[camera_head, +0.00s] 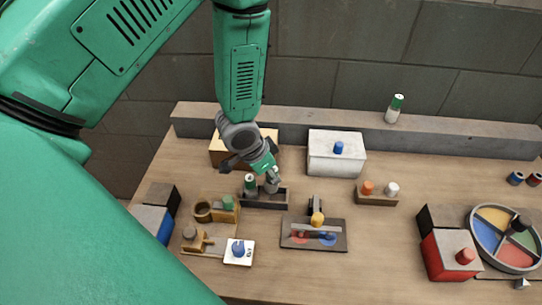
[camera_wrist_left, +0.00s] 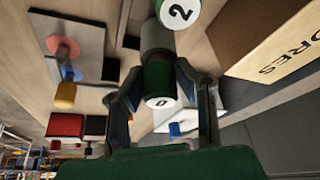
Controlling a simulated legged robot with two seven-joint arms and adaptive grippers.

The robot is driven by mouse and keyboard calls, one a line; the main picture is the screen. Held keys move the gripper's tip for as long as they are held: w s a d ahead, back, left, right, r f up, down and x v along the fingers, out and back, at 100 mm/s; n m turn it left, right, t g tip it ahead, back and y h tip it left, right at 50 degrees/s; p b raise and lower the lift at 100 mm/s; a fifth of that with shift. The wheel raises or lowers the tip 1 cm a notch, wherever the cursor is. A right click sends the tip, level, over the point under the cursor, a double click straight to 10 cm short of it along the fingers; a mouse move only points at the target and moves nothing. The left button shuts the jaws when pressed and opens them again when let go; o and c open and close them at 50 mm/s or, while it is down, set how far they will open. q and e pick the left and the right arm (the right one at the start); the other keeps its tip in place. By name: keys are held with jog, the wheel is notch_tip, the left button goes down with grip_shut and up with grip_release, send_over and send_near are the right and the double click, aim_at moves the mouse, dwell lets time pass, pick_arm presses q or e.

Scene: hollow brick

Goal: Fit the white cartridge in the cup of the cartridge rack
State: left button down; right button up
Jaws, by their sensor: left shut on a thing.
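My left gripper (camera_head: 268,176) points down over the dark cartridge rack (camera_head: 278,205), its fingers shut around a cartridge (camera_head: 271,187) at the rack's right part. In the left wrist view my left gripper's fingers (camera_wrist_left: 165,98) flank this cartridge (camera_wrist_left: 157,38), which has a pale grey-white body, a dark green band and a white end marked 0. A second cartridge (camera_head: 250,184) with a green band stands in the rack's left part; its end marked 2 shows in the wrist view (camera_wrist_left: 178,11). I cannot tell whether the held cartridge's lower end is inside a cup.
A wooden box (camera_head: 222,154) stands behind the rack and a white box (camera_head: 337,157) with a blue knob behind right. A board (camera_head: 330,247) with coloured spots lies in front right. Another green-topped cartridge (camera_head: 393,113) stands on the back ledge.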

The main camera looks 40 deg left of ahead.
pick_arm(q)
jog(key=shift+a+f, duration=0.1)
jog(key=shift+a, duration=0.6)
jog(key=shift+d, duration=0.7)
jog(key=shift+d+r, duration=0.2)
jog(key=shift+d, duration=0.65)
jog(key=shift+a+f, duration=0.15)
jog(key=shift+a, duration=0.3)
jog(key=shift+d, duration=0.45)
jog(key=shift+f, duration=0.25)
pick_arm(e)
jog(key=shift+a, duration=0.25)
